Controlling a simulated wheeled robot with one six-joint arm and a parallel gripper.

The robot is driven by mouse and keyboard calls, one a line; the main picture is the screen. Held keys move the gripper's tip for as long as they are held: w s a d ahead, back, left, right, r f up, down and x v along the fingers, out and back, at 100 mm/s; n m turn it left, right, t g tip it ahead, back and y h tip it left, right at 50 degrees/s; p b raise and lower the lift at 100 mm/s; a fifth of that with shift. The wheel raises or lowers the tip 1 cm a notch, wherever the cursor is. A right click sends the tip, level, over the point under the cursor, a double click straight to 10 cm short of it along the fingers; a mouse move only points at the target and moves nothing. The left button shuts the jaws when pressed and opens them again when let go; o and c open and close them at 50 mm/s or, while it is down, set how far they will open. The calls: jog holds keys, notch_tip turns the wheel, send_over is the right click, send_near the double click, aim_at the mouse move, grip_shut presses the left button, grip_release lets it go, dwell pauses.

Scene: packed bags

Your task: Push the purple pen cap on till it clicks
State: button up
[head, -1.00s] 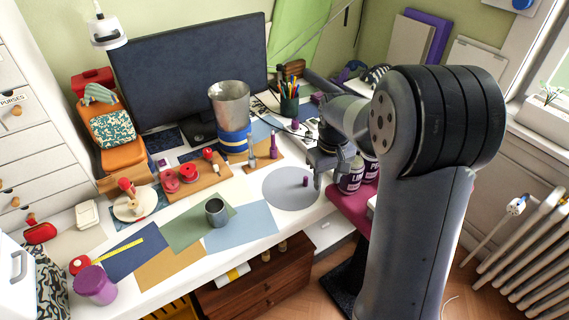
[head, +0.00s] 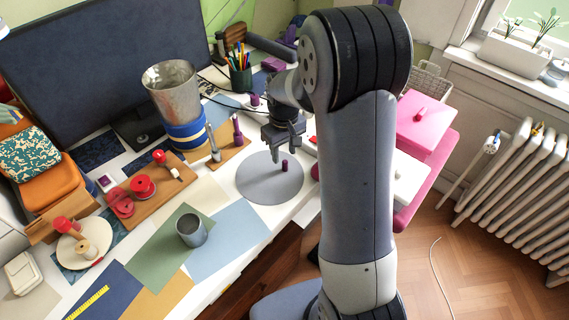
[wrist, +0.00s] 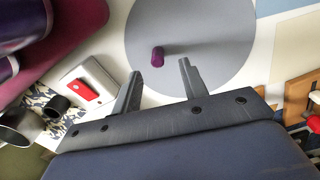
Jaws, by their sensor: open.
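A small purple cap (head: 284,165) stands on the round grey mat (head: 258,184) at the table's right part. In the wrist view the cap (wrist: 157,56) shows on the mat, just beyond the fingertips and between their lines. My gripper (head: 285,152) is above the mat's far right edge, near the cap; its fingers (wrist: 159,68) are apart with nothing between them. A taller purple piece (head: 238,131) stands upright on a wooden board (head: 229,156), left of the mat, beside a slim grey upright piece (head: 214,146). I cannot tell whether either is the pen.
A metal bucket (head: 170,88) on a blue stack stands behind left. A pen cup (head: 240,78) is at the back, a grey cup (head: 192,230) at the front left. The mat around the cap is clear.

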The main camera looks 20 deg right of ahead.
aim_at(285, 161)
notch_tip(285, 161, down, 5)
jog(key=shift+w+d+f, duration=0.1)
jog(key=shift+d+f, duration=0.05)
grip_shut()
dwell(0.5)
